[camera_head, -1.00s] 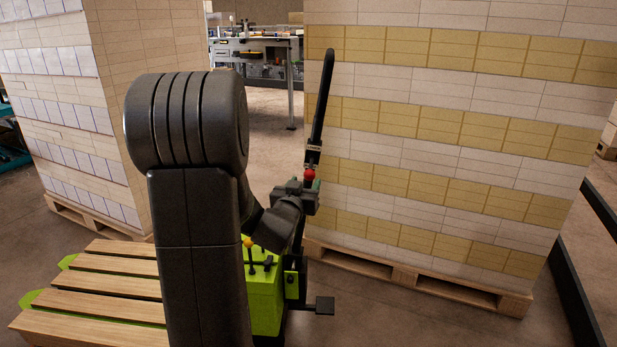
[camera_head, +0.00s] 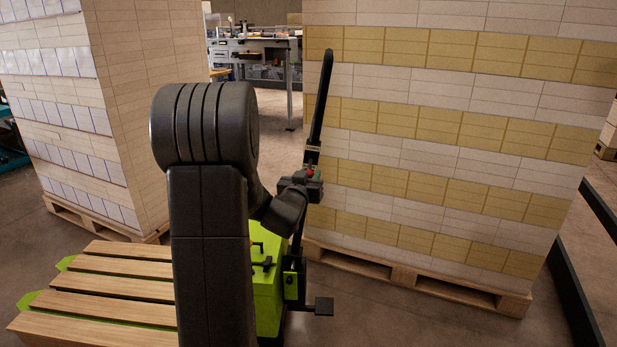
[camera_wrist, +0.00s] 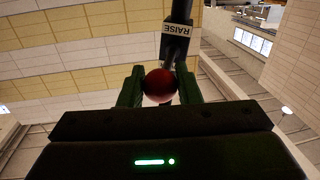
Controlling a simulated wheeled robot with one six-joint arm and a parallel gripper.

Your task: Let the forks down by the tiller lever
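The tiller (camera_head: 322,100) is a black handle rising from a lime-green pallet truck (camera_head: 266,290), in front of the white-and-yellow stack. A red ball knob (camera_wrist: 159,86) sits at its lever, below a label reading RAISE (camera_wrist: 176,29) in the wrist view. My gripper (camera_head: 312,178) is at the knob, which shows as a small red spot in the head view (camera_head: 310,173). In the wrist view my green fingers stand on either side of the knob with hardly any gap. Whether they press on it I cannot tell. The forks are mostly hidden under a slatted wooden pallet (camera_head: 105,290).
A tall stack of white and yellow reams (camera_head: 450,150) on a wooden pallet stands close behind the tiller. Another pale stack (camera_head: 90,110) stands at the left. A workbench (camera_head: 255,50) is far behind, with open floor (camera_head: 275,130) before it. A dark rail runs along the right.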

